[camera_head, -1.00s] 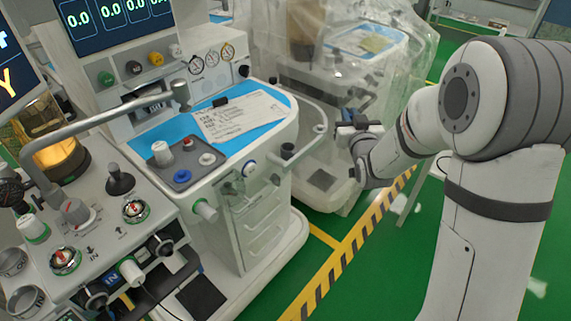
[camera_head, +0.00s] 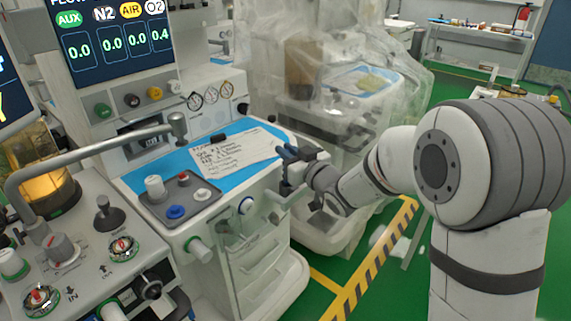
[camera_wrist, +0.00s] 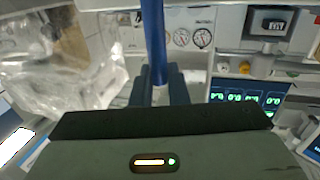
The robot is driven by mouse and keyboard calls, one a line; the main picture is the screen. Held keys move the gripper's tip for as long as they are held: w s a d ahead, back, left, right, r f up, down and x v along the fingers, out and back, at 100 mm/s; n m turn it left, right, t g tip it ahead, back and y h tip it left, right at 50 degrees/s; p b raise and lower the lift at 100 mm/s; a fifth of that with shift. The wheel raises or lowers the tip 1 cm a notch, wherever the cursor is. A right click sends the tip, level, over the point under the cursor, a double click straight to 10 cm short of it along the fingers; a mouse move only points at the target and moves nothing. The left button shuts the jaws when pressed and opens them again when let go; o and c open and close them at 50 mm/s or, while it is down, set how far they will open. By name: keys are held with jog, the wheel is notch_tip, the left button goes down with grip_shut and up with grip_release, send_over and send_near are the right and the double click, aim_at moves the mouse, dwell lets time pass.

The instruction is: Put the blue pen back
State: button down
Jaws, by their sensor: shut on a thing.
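My gripper (camera_head: 292,156) is at the right end of the anaesthesia cart's blue-covered top (camera_head: 148,178), beside the handwritten paper sheet (camera_head: 238,152). In the wrist view, my gripper's fingers (camera_wrist: 158,88) are shut on the blue pen (camera_wrist: 153,40). The pen stands roughly upright in that picture, and its lower end is hidden between the fingers. In the head view I cannot clearly make out the pen against the dark blue fingers.
A small black object (camera_head: 218,136) lies by the paper. A grey panel with knobs (camera_head: 180,197) is at the top's front left. A bent metal arm (camera_head: 95,148) reaches across on the left. A plastic-draped machine (camera_head: 330,60) stands behind. Green floor is open at right.

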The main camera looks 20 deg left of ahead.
jog(key=shift+f, duration=1.4)
jog(key=shift+f+b, duration=0.15)
jog(key=shift+b, duration=0.2)
jog(key=c, duration=1.4)
grip_release()
